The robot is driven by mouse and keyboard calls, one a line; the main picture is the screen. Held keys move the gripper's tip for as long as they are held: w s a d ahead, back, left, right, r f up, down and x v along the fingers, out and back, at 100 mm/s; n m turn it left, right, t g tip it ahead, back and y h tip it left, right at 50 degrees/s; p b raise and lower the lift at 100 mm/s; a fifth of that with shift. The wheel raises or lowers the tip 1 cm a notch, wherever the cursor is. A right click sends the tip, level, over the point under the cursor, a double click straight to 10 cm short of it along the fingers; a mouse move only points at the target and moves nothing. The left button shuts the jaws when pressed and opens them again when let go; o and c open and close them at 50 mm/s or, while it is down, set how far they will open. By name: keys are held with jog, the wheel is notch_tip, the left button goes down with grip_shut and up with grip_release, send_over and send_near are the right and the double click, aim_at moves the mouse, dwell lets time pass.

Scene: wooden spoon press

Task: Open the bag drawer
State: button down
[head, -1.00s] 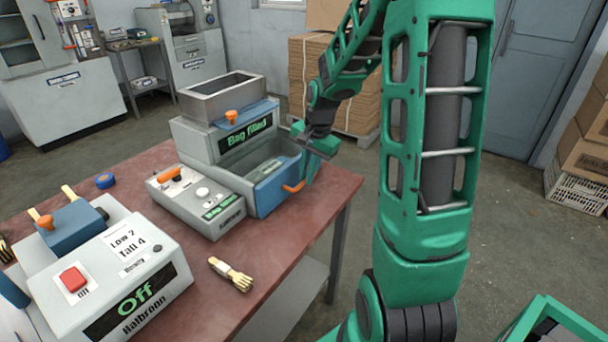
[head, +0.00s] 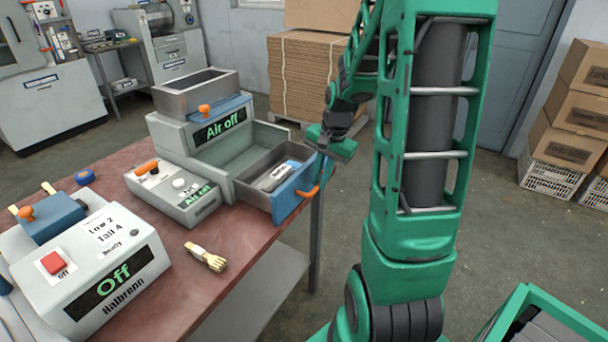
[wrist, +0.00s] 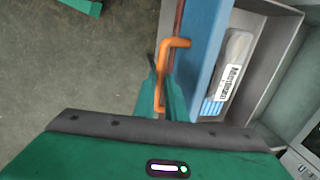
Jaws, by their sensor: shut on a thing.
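The bag drawer (head: 262,172) is a grey tray with a blue front, pulled well out of the bagging machine (head: 185,135), whose display reads "Air off". A labelled bag (head: 271,179) lies inside it; the bag also shows in the wrist view (wrist: 234,68). An orange handle (head: 313,190) sticks out from the blue front. In the wrist view my green gripper (wrist: 162,95) has its fingers at the orange handle (wrist: 176,43), shut on it. In the head view my gripper (head: 318,170) is at the drawer's front; its fingertips are partly hidden.
The red-brown table (head: 175,270) holds the machine, a control box with an orange lever (head: 175,195), a white "Halbronn" unit (head: 95,265) and a bundle of wooden spoons (head: 207,258). A green crate (head: 550,325) stands at lower right.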

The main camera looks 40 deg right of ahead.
jog(key=shift+d, duration=0.15)
jog(key=c, duration=1.8)
grip_release()
jog(key=shift+r, duration=0.15)
jog(key=r, duration=0.3)
jog(key=s+r, duration=0.1)
jog(key=r, duration=0.6)
jog(key=shift+s+d+r, duration=0.15)
jog(key=shift+s+d, duration=0.05)
jog(key=shift+s, duration=0.2)
jog(key=s+a+n, duration=0.2)
jog(key=s+a, duration=0.1)
jog(key=s, duration=0.3)
jog(key=s+a+f+n+g, duration=0.1)
jog(key=s+a+n, duration=0.2)
jog(key=s, duration=0.4)
jog(key=s+a+f+n+g, duration=0.1)
jog(key=s+a+n, duration=0.1)
jog(key=s, duration=0.4)
jog(key=shift+s+a+f+n+h, duration=0.1)
jog(key=shift+s+a+n+h, duration=0.25)
jog(key=shift+a+n, duration=0.1)
